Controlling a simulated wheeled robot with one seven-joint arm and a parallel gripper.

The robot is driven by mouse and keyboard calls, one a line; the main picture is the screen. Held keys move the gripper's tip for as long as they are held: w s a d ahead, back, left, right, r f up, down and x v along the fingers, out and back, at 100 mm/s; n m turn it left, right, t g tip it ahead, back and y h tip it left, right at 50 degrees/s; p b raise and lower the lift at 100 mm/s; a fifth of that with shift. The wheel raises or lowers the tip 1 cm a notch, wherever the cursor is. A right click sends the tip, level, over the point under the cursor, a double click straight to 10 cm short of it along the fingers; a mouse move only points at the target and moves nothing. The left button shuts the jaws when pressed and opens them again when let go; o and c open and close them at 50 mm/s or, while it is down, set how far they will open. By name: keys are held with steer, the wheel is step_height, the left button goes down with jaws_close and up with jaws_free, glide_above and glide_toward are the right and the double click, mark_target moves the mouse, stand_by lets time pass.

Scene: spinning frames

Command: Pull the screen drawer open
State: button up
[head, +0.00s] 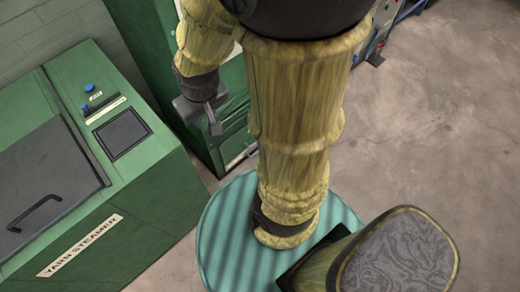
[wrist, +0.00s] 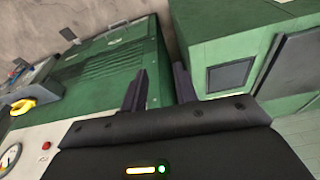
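No part is plainly readable as the screen drawer. A tall green machine (head: 150,50) stands behind my gripper in the head view, with a pale strip (head: 241,156) low on its front, partly hidden by my arm. In the wrist view a green machine with louvre slots (wrist: 112,68) lies to the left of the fingers, with a pale bar (wrist: 103,36) at its far end. My gripper (head: 203,110) hangs in front of the tall machine. In the wrist view its two dark fingers (wrist: 160,78) are apart with nothing between them.
A green yarn steamer (head: 150,215) with a dark handled lid (head: 45,185) and small dark panel (head: 122,134) stands at the left. The wrist view shows a yellow handle (wrist: 22,106) and a gauge (wrist: 10,158). Concrete floor (head: 440,130) is clear at the right.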

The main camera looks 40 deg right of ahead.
steer(key=shift+f, duration=0.1)
steer(key=w+d+f+m+t+y+b, duration=0.1)
steer(key=w+d+f+m+y+b, duration=0.35)
steer(key=f+m+b, duration=1.15)
steer(key=d+f+m+t+y+b, duration=0.2)
steer(key=d+f+m+b, duration=0.6)
steer(key=f, duration=1.5)
steer(key=w+d+f+m+t+y+b, duration=0.1)
steer(key=w+d+f+m+y+b, duration=0.3)
steer(key=f+m+b, duration=1.2)
steer(key=s+d+f+m+t+h+b, duration=0.1)
steer(key=d+f+m+t+h+b, duration=0.2)
steer(key=d+f, duration=0.3)
steer(key=s+d+f+m+t+h+b, duration=0.2)
steer(key=d+f+m+b, duration=0.3)
steer(key=f, duration=0.9)
steer(key=s+d+f+m+t+h+b, duration=0.2)
steer(key=d+f+m+t+h+b, duration=0.2)
steer(key=d+f, duration=0.3)
step_height(320, 180, down, 3)
steer(key=shift+r+m+b, duration=0.1)
steer(key=shift+m+b, duration=0.45)
steer(key=shift+m, duration=0.05)
steer(key=shift+w, duration=0.1)
